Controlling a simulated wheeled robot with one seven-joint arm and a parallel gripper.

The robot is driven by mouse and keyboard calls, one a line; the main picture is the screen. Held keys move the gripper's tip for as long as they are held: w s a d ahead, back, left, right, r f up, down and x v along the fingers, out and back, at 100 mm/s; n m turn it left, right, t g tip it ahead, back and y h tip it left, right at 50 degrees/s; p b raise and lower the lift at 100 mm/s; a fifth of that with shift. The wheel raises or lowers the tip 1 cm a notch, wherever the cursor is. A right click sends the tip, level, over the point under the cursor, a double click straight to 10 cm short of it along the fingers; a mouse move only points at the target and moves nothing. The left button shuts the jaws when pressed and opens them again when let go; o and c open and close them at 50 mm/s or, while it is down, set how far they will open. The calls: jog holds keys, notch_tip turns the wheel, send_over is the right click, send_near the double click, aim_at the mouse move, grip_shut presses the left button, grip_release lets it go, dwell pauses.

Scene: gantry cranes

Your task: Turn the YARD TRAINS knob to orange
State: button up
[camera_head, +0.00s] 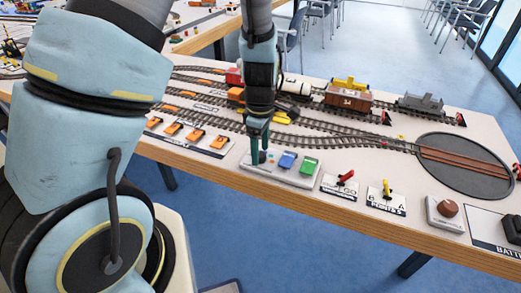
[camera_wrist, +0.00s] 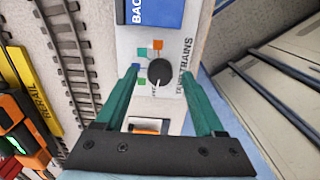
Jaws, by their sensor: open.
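The YARD TRAINS knob (camera_wrist: 160,73) is a round black dial on a white panel, with its label beside it in the wrist view. In the head view my gripper (camera_head: 260,150) is over the left end of the white control panel (camera_head: 280,174); contact with the knob is unclear.
A blue button (camera_head: 288,160) and a green button (camera_head: 309,166) are right of the gripper on the same panel. A red lever (camera_head: 346,177) and yellow lever (camera_head: 387,188) stand farther right. Model tracks and trains lie behind, with orange switches (camera_head: 173,128) at left.

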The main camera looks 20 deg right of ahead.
jog(key=shift+f, duration=0.35)
jog(key=shift+c, duration=0.4)
grip_shut()
